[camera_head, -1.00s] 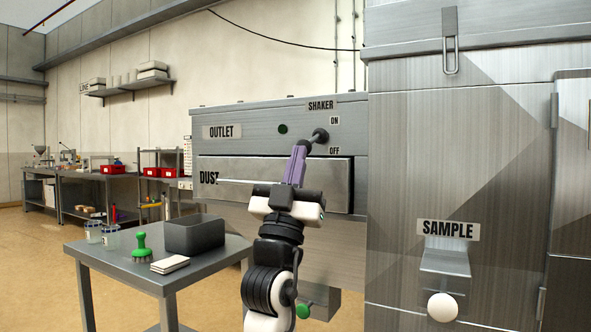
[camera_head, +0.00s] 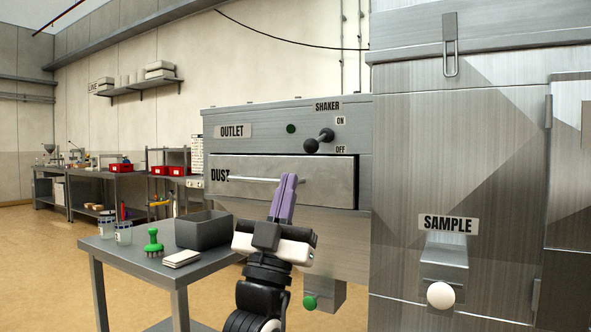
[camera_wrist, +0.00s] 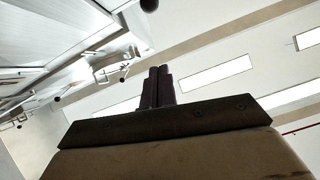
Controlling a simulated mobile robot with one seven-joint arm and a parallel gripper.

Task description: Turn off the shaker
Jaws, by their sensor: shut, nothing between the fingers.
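The shaker switch (camera_head: 319,140) is a short lever with a black ball on the grey panel, between the ON label (camera_head: 340,119) above and the OFF label (camera_head: 341,149) below. Its ball hangs down-left of its base, about level with OFF. A round dark green lamp (camera_head: 291,129), which looks unlit, sits left of it. My gripper (camera_head: 289,177) has its purple fingers together and empty, pointing up, below and left of the lever and apart from it. In the wrist view, the closed fingertips (camera_wrist: 158,70) show, with a dark ball, likely the lever's, at the top edge.
The dust drawer (camera_head: 330,180) with its long bar handle lies just behind my fingers. A sample door with a white knob (camera_head: 440,295) stands right. A side table (camera_head: 110,246) at left holds a dark bin (camera_head: 203,230), green brush and jars.

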